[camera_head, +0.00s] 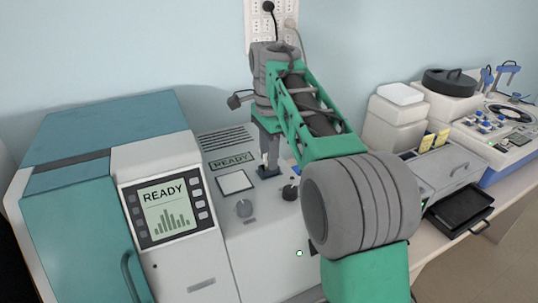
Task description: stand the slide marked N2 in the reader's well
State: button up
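My gripper (268,168) points down over the top of a grey-white machine marked READY, its tips at or just above a small dark-blue square fitting (262,173). This fitting may be the reader's well, but its opening is hidden by the fingers. A small pale patch shows at the fingertips; I cannot tell whether it is a held slide, nor whether the fingers are open or shut. No N2 mark is readable anywhere. Two yellow-labelled pieces (426,142), possibly slides, stand upright at the right; their marks are too small to read.
The reader's top (255,222) carries a pale square plate (235,182) and knobs (290,192). A teal cabinet (75,235) with a READY screen (166,207) stands left. A black open tray (462,206) and lab devices stand right. My arm hides much of the middle.

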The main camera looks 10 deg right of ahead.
notch_tip(320, 180, up, 12)
jog(key=p, duration=0.2)
jog(key=shift+r, duration=0.2)
dwell(1.4)
